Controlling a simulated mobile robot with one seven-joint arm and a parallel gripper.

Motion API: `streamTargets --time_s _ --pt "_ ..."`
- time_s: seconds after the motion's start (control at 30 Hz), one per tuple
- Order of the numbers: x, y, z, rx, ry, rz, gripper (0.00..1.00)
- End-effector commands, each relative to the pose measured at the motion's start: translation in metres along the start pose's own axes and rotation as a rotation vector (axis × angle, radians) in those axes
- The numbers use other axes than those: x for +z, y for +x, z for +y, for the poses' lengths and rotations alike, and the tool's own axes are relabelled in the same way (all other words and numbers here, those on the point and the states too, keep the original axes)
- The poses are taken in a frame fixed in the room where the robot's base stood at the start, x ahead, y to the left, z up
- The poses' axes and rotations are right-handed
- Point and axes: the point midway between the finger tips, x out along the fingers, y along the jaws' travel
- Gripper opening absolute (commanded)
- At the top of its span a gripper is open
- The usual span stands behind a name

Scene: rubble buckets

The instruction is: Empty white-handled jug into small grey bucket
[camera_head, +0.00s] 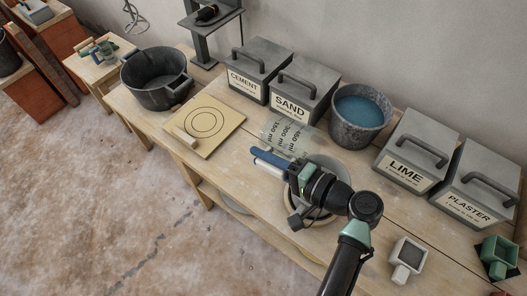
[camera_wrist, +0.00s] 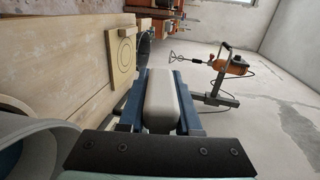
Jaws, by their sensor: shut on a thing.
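My gripper (camera_head: 268,159) is shut on the white handle (camera_wrist: 163,95) of the jug, with the handle between its blue fingers in the wrist view. The clear jug (camera_head: 284,136) is behind the fingers in the head view. Its ml marks run sideways, so it looks tipped well over, its higher marks to the right. Whether anything is in it I cannot tell. A round grey bucket (camera_head: 343,178), likely the small one, stands on the bench under my gripper and wrist, which hide most of it. A grey rim (camera_wrist: 62,128) shows in the wrist view; which bucket it is is unclear.
A bucket of blue liquid (camera_head: 358,108) stands behind. Grey boxes marked CEMENT (camera_head: 258,72), SAND (camera_head: 302,88), LIME (camera_head: 408,150) and PLASTER (camera_head: 476,180) line the wall. A circle-marked board (camera_head: 205,122) and a dark tub (camera_head: 158,92) are left. A small scoop (camera_head: 407,258) lies front right.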

Motion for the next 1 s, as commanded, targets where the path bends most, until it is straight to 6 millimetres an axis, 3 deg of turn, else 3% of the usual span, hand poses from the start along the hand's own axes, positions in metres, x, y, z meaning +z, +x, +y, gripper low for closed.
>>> streamTargets --time_s 0.1,0.5,1.0 --pt "-0.001 -0.001 -0.011 0.063 -0.004 0.001 0.0" --pt "0.0 0.002 -0.018 0.349 -0.006 0.001 0.0" --pt "0.0 -0.011 -0.009 0.921 -0.006 -0.001 0.0"
